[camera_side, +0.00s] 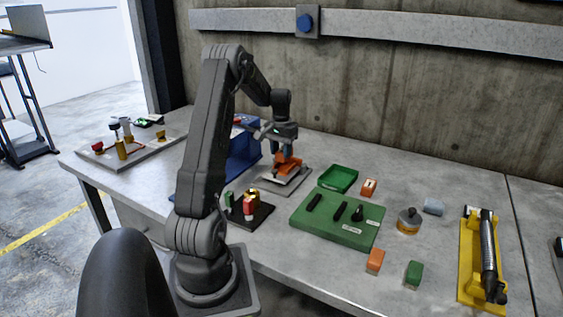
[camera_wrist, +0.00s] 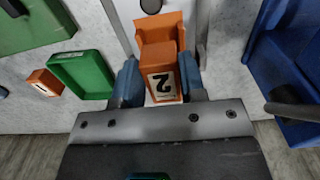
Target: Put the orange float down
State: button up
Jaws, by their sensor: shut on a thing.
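The orange float (camera_wrist: 162,50) is a blocky piece with a white label reading 2. My gripper (camera_wrist: 160,78) is shut on it, with one blue finger on each side. In the side view, my gripper (camera_side: 286,150) points down and the float (camera_side: 288,166) is beneath it, over a flat grey plate (camera_side: 298,183). I cannot tell whether the float touches the plate. The float's lower side is hidden.
An empty green tray (camera_side: 338,179) and a small orange block labelled 1 (camera_side: 369,187) stand right of the plate. A green board (camera_side: 350,236) with black pieces is nearer.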

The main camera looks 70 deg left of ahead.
aim_at(281, 161)
jog(key=shift+f, duration=1.95)
jog(key=o, duration=1)
jog(key=shift+f, duration=0.15)
